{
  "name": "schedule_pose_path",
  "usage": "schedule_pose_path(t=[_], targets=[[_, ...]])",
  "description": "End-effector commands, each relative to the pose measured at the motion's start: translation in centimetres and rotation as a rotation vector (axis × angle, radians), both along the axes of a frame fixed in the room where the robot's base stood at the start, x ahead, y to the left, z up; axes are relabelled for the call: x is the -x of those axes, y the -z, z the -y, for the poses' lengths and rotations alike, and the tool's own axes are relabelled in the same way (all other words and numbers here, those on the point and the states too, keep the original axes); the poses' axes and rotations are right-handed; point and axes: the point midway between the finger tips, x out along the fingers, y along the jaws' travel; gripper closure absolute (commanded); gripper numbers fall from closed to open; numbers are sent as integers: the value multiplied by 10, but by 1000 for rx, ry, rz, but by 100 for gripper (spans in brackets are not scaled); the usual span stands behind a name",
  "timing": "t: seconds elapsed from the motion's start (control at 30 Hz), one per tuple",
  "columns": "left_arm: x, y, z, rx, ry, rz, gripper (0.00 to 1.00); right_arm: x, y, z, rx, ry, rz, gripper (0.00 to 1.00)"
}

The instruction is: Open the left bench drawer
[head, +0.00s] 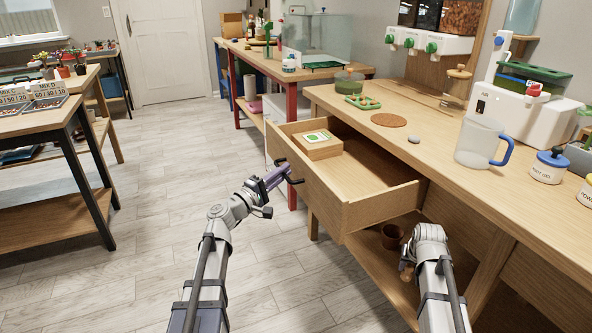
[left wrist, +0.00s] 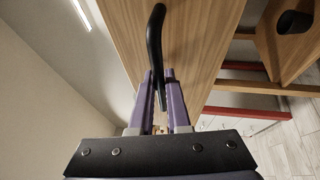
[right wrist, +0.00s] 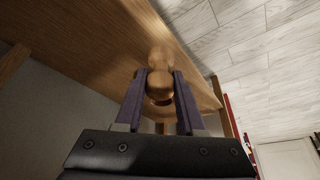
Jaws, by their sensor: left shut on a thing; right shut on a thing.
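The left bench drawer (head: 345,205) is pulled well out from the wooden bench (head: 450,165), with its inside visible. Its dark curved handle (head: 290,170) is on the front face. My left gripper (head: 279,177) is at that handle, and in the left wrist view its purple fingers (left wrist: 160,80) are shut on the handle's near end (left wrist: 156,45). My right gripper, partly hidden by its arm in the head view, is below the bench top. In the right wrist view its fingers (right wrist: 160,95) are shut on a rounded wooden piece (right wrist: 160,70).
A small wooden box with a green-and-white label (head: 318,143) lies in the drawer. A jug (head: 478,142), a cork disc (head: 388,120) and a stone (head: 414,139) are on the bench top. The floor (head: 180,240) left of the drawer is clear.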

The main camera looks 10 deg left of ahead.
Motion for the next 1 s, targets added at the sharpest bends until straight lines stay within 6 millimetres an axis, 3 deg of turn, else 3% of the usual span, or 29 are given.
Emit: schedule_pose_path(t=[0.57,0.6,0.8,0.87,1.0], targets=[[7,0,-9,-2,1,0,100,0,0,0,0,0,0,100],[7,0,-9,-2,1,0,83,0,0,0,0,0,0,100],[7,0,-9,-1,1,0,60,0,0,0,0,0,0,100],[7,0,-9,-1,1,0,55,0,0,0,0,0,0,100],[6,0,-9,-1,1,1,55,0,0,0,0,0,0,100]])
